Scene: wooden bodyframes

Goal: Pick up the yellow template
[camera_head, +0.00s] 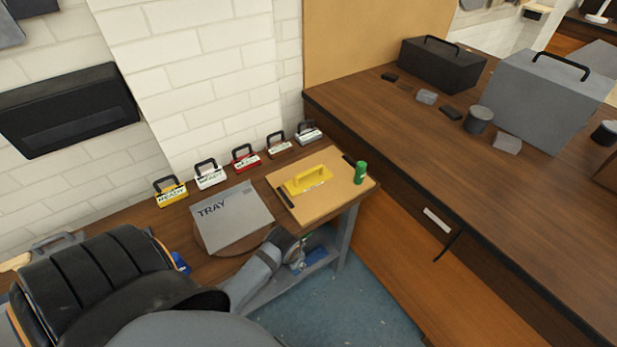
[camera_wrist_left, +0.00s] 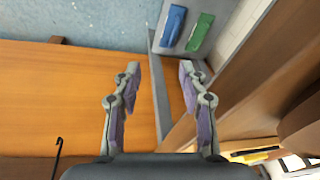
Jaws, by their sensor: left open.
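The yellow template (camera_head: 307,180) is a flat yellow piece with a raised handle. It lies on a light wooden board (camera_head: 330,205) on the workbench, between two dark strips. My left gripper (camera_head: 298,250) is off the bench's front edge, in front of the board and apart from the template. In the left wrist view the left gripper (camera_wrist_left: 158,75) has its two fingers spread wide, with nothing between them. My right gripper is in neither view.
Several handled blocks line the wall, including a red one (camera_head: 246,163). A large wooden counter (camera_head: 480,170) stands at right. A lower shelf holds blue (camera_wrist_left: 173,25) and green (camera_wrist_left: 200,32) items.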

